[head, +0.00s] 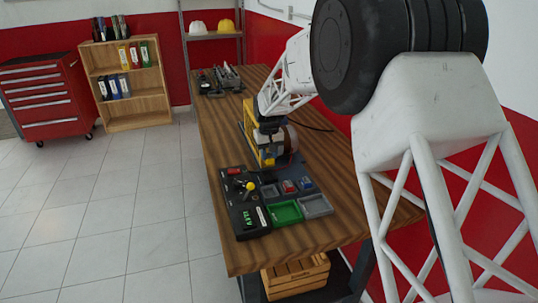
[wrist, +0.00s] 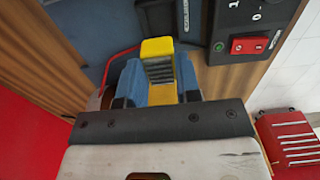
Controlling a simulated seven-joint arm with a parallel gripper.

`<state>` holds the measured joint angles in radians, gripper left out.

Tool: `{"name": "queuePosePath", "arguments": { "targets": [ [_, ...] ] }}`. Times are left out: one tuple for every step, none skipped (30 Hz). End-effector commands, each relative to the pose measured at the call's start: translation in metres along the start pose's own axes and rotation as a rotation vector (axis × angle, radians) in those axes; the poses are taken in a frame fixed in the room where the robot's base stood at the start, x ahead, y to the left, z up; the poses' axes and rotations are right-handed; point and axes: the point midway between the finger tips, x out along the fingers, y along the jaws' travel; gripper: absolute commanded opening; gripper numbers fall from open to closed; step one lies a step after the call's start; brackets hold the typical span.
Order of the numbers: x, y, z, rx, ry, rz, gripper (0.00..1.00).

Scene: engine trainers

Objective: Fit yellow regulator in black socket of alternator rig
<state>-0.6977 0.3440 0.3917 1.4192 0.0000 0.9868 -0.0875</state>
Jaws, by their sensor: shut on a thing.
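My gripper (wrist: 159,80) is shut on a yellow regulator (wrist: 157,47) with a dark ribbed face, which shows between its two blue-grey fingers in the wrist view. In the head view my gripper (head: 268,126) is at the alternator rig, which has a yellow frame (head: 250,124) and stands on the wooden table.
The panel carries a red switch (wrist: 250,44). Grey metal parts (head: 220,80) lie at the far end.

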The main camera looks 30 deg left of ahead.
Motion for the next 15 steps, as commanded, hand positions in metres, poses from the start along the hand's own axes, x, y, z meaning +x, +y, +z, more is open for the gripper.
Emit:
{"name": "queuePosePath", "arguments": {
  "targets": [
    [0.0,0.0,0.0,0.0,0.0,0.0,0.07],
    [0.0,0.0,0.0,0.0,0.0,0.0,0.07],
    [0.0,0.0,0.0,0.0,0.0,0.0,0.07],
    [0.001,0.0,0.0,0.0,0.0,0.0,0.07],
    [0.001,0.0,0.0,0.0,0.0,0.0,0.07],
    [0.002,0.0,0.0,0.0,0.0,0.0,0.07],
    [0.002,0.0,0.0,0.0,0.0,0.0,0.07],
    [0.003,0.0,0.0,0.0,0.0,0.0,0.07],
    [0.004,0.0,0.0,0.0,0.0,0.0,0.07],
    [0.005,0.0,0.0,0.0,0.0,0.0,0.07],
    [0.006,0.0,0.0,0.0,0.0,0.0,0.07],
    [0.008,0.0,0.0,0.0,0.0,0.0,0.07],
    [0.009,0.0,0.0,0.0,0.0,0.0,0.07],
    [0.011,0.0,0.0,0.0,0.0,0.0,0.07],
    [0.013,0.0,0.0,0.0,0.0,0.0,0.07]
  ]
}}
